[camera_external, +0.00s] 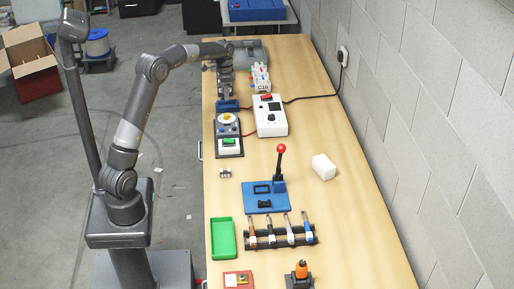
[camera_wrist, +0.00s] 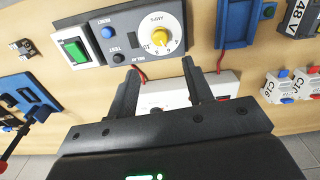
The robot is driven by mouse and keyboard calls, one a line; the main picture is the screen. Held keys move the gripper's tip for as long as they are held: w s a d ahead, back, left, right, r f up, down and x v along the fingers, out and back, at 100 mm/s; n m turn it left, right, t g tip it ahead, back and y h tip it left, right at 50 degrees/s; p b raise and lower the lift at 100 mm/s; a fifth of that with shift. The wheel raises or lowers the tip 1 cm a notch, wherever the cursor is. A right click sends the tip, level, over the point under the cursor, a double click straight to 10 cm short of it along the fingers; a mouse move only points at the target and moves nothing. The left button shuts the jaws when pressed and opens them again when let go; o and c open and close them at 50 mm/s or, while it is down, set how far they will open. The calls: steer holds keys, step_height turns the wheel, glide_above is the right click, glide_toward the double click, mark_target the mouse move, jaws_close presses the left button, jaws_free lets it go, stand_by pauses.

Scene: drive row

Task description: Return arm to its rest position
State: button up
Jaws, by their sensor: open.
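My arm (camera_external: 150,85) reaches from its base beside the bench over the bench's far left part. My gripper points down there, near the blue holder (camera_external: 228,106) and the dial panel (camera_external: 239,152). In the wrist view my gripper (camera_wrist: 160,70) has its two black fingers apart, with nothing between them. Beyond the fingers are the dial panel (camera_wrist: 112,35), with its yellow knob and green switch, and the white box (camera_wrist: 218,84). In the external view the fingertips are too small to make out clearly.
The wooden bench (camera_external: 340,225) holds a white box (camera_external: 270,128) with a cable, a red-knobbed lever on a blue base (camera_external: 258,205), a green tray (camera_external: 222,238) and a tool rack (camera_external: 262,243). A block wall (camera_external: 440,90) borders the right.

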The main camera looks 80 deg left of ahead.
steer(key=d+r+t+y, duration=0.1)
steer(key=d+r, duration=0.5)
steer(key=d, duration=0.8)
steer(key=d+r+t, duration=0.1)
steer(key=d+r, duration=0.4)
steer(key=d, duration=0.8)
steer(key=s+d+f+t, duration=0.1)
steer(key=s+d, duration=0.8)
steer(key=d, duration=0.2)
steer(key=s+d+f+m+t+h, duration=0.1)
steer(key=s+d+f+t, duration=0.1)
steer(key=s+d, duration=0.7)
steer(key=shift+s+d+f+t, duration=0.25)
steer(key=shift+d+f+t, duration=0.05)
steer(key=shift+d, duration=0.55)
